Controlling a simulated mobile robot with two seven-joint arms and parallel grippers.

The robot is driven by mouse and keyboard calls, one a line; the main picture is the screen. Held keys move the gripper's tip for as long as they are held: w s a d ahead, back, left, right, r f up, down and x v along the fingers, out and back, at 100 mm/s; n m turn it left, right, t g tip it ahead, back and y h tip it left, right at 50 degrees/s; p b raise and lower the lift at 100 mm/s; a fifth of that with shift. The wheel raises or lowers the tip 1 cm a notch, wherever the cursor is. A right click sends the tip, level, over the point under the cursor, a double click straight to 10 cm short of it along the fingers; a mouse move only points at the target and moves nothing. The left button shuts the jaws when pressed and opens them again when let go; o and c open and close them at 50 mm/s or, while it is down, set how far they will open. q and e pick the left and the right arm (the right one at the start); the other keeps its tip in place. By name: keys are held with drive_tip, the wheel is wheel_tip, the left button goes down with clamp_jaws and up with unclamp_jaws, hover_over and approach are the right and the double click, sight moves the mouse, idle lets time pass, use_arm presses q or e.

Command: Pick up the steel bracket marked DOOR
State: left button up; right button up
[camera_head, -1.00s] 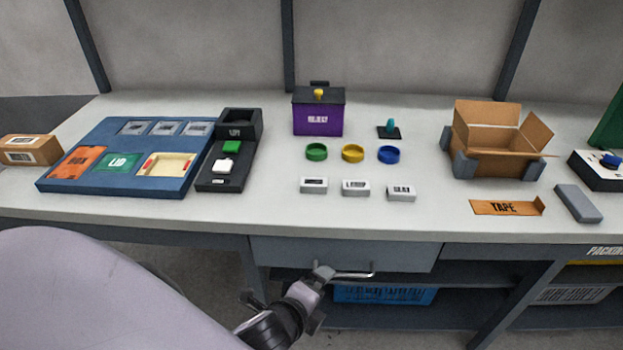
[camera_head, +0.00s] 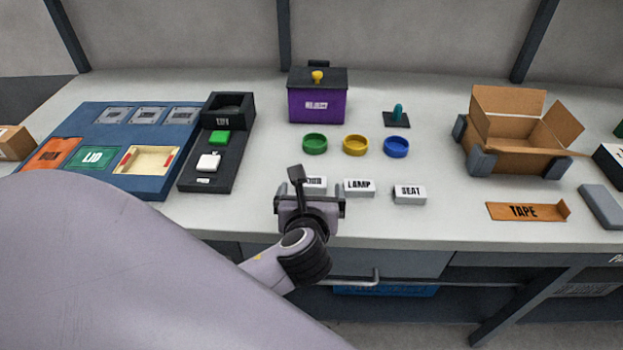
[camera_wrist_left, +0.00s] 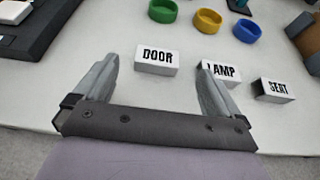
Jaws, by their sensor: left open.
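The bracket marked DOOR (camera_wrist_left: 157,61) is a small white block with black letters. In the head view it (camera_head: 316,184) is partly hidden behind my left gripper (camera_head: 308,190). It stands at the left end of a row with the LAMP block (camera_head: 359,188) and the SEAT block (camera_head: 409,194). In the left wrist view my left gripper (camera_wrist_left: 158,82) is open and empty, with the DOOR block ahead between its fingers. The right finger overlaps the LAMP block (camera_wrist_left: 219,73) in that view. I cannot tell whether any finger touches a block. My right gripper is not in view.
Green (camera_head: 315,144), yellow (camera_head: 355,145) and blue (camera_head: 396,147) rings lie behind the blocks. A purple box (camera_head: 318,107) stands farther back. A black tray (camera_head: 222,170) is to the left. An open carton (camera_head: 513,158) and TAPE plate (camera_head: 525,211) are to the right.

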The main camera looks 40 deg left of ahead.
sight(311, 182)
use_arm(q)
drive_tip(key=x, duration=0.5)
drive_tip(key=shift+a+f, duration=0.1)
drive_tip(key=shift+f, duration=0.35)
drive_tip(key=c, duration=1.1)
drive_tip(key=shift+r, duration=0.1)
